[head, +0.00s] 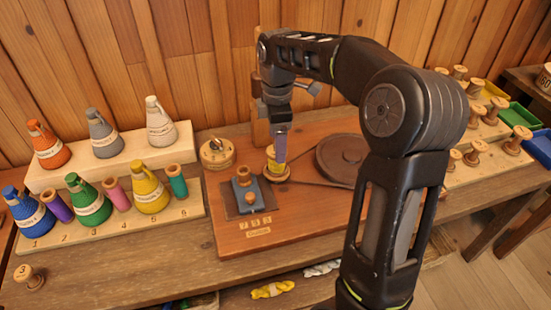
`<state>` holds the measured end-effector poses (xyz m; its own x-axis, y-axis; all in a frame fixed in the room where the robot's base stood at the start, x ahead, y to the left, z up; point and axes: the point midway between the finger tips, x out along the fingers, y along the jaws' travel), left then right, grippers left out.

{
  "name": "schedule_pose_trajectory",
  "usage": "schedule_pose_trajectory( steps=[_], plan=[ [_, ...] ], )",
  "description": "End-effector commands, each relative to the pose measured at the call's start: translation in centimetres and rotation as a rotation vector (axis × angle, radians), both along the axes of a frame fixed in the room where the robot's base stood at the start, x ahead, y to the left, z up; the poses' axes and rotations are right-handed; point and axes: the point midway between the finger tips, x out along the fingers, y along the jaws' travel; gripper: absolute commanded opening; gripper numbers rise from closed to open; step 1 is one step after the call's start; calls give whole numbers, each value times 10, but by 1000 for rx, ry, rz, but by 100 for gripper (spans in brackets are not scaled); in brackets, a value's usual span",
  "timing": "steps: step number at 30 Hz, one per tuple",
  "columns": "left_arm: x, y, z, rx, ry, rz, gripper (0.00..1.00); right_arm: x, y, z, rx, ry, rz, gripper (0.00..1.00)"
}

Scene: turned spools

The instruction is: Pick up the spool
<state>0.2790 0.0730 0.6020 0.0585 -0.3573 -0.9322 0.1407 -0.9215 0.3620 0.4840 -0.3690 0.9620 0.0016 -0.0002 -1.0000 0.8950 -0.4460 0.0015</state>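A spool (272,168) with yellow thread and a wooden flange stands upright at the back of the reddish-brown winding board. My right gripper (279,155) points straight down at this spool, with its fingers overlapping the upper part of it. The fingers hide part of the thread, and I cannot tell whether they are closed on it. My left gripper is not in view.
A dark wheel (342,158) and a blue block with a wooden knob (246,190) are on the board. Thread cones and coloured spools stand on a stepped rack (110,232) at left. Bare spools and coloured bins (521,115) are at right. A loose spool (30,277) stands front left.

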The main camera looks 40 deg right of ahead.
Motion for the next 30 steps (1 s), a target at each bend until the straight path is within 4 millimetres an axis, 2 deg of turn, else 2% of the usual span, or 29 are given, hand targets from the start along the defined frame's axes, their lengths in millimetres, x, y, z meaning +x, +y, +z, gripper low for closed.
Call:
schedule_pose_trajectory(
  steps=[7, 19, 27, 30],
  plan=[
    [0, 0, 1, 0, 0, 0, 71, -1, 0, -23, 0, 3, -1, 76],
    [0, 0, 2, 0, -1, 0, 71, 0, 0, -30, 0, 4, 0, 76],
    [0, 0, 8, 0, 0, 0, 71, 2, 0, -68, 0, 4, 0, 76],
    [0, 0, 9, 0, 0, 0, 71, 2, 0, -76, 0, 3, -1, 76]
  ],
)
